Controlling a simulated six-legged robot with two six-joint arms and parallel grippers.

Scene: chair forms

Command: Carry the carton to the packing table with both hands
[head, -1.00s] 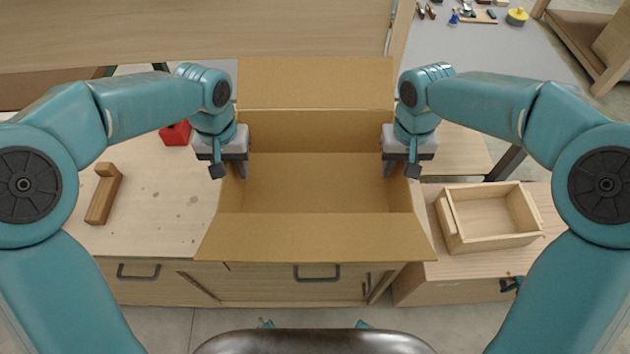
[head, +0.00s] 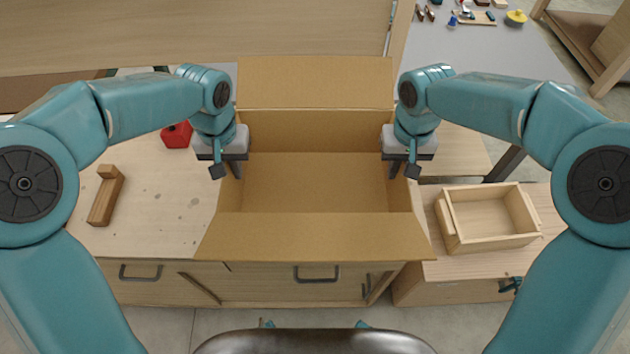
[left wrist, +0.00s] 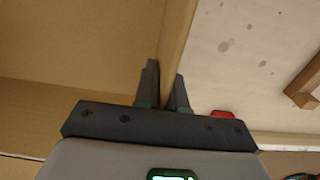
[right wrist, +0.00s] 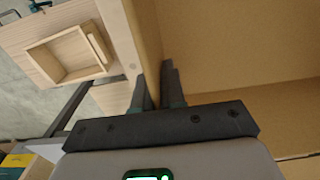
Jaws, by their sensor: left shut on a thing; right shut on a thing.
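The carton (head: 315,236) is an open brown cardboard box in the middle of the head view, with its front and back flaps spread out and its inside empty. My left gripper (head: 228,170) is shut on the carton's left side wall, which runs between the fingers in the left wrist view (left wrist: 165,85). My right gripper (head: 403,170) is shut on the right side wall, also seen between the fingers in the right wrist view (right wrist: 155,85). The fingertips are partly hidden by the walls. I cannot tell which surface is the packing table.
A wooden worktop with drawers (head: 150,225) lies at the left, bearing a wooden block (head: 106,196) and a red object (head: 177,135). An open wooden box (head: 488,216) sits on a low cabinet at the right. A grey table (head: 480,65) with tools stands at the back right.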

